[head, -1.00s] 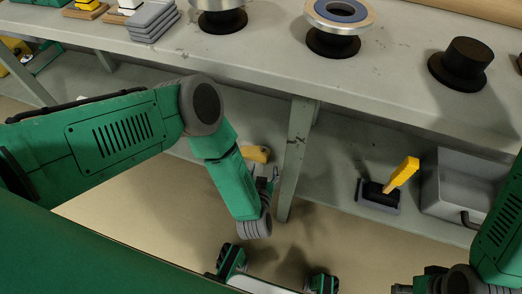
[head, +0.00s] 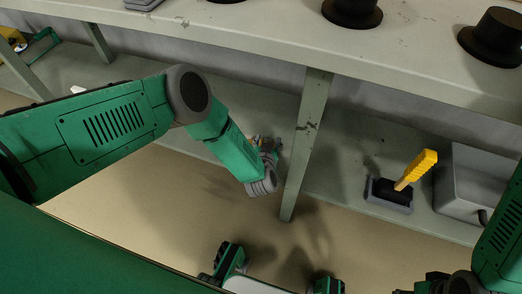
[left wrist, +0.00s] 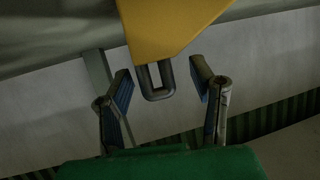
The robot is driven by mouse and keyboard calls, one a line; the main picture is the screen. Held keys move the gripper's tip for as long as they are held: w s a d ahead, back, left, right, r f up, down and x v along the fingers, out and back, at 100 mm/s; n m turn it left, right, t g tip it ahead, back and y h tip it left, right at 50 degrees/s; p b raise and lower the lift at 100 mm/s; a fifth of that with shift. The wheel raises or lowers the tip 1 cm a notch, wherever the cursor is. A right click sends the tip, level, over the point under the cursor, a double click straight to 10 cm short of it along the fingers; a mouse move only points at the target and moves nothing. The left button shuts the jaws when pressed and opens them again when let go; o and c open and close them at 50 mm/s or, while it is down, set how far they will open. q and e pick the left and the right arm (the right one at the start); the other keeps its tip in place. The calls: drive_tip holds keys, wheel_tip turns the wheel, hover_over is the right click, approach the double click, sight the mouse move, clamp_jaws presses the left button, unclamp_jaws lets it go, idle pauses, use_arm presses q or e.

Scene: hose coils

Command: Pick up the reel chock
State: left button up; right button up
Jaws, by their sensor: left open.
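The reel chock (left wrist: 172,28) is a yellow wedge-shaped body with a dark metal loop (left wrist: 145,80) hanging from its lower end in the left wrist view. My left gripper (left wrist: 161,82) is open, one finger on each side of the loop, with gaps on both sides. In the head view my left gripper (head: 268,146) is at the lower shelf, beside the table leg. The chock is mostly hidden there behind the gripper and wrist. My right arm shows only in part at the lower right edge, and its gripper is out of view.
The table leg (head: 304,140) stands just right of my left gripper. A yellow-handled brush in a grey tray (head: 388,205) and a grey bin (head: 464,190) are on the lower shelf (head: 345,165) further right. Black spools (head: 352,10) stand on the tabletop (head: 250,35) above.

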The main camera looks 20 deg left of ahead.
use_arm(q)
drive_tip(key=shift+w+d, duration=0.15)
drive_tip(key=shift+d, duration=0.1)
clamp_jaws()
drive_tip(key=shift+r, duration=0.1)
